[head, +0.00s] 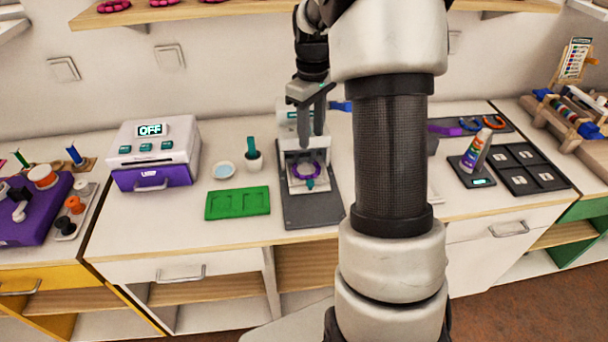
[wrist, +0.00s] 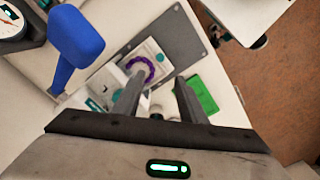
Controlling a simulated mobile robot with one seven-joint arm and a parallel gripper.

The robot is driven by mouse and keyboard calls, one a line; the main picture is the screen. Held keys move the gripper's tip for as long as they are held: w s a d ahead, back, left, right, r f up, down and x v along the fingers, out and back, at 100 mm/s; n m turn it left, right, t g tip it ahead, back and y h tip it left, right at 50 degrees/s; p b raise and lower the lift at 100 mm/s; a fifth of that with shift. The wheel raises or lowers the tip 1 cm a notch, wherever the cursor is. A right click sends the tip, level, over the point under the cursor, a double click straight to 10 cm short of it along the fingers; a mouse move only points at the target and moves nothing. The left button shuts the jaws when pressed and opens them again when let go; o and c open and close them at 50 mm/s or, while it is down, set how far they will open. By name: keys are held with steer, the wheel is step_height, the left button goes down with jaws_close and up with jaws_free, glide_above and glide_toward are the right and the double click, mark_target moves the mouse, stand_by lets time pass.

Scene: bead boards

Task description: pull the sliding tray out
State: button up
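The press (head: 288,133) stands mid-counter on a dark grey base plate (head: 313,213). Its pale sliding tray (head: 295,187) holds a purple bead ring (head: 318,170) and has a teal knob (head: 310,184) at its front. In the wrist view the tray (wrist: 163,75) and ring (wrist: 149,62) lie beyond the fingers. My gripper (head: 312,126) is above the press, in front of its upper part, fingers down. In the wrist view my gripper (wrist: 158,100) has its fingers apart with nothing held. The press's blue handle (wrist: 78,45) is at upper left there.
A white cup with a teal tool (head: 254,161), a white dish (head: 224,170) and a green board (head: 237,203) sit left of the press. A white-purple machine reading OFF (head: 152,150) stands farther left. My arm hides counter right of the press. The counter's front edge is close.

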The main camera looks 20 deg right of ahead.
mark_target(310, 181)
step_height(310, 181, down, 16)
steer(key=shift+b, duration=0.7)
jaws_close()
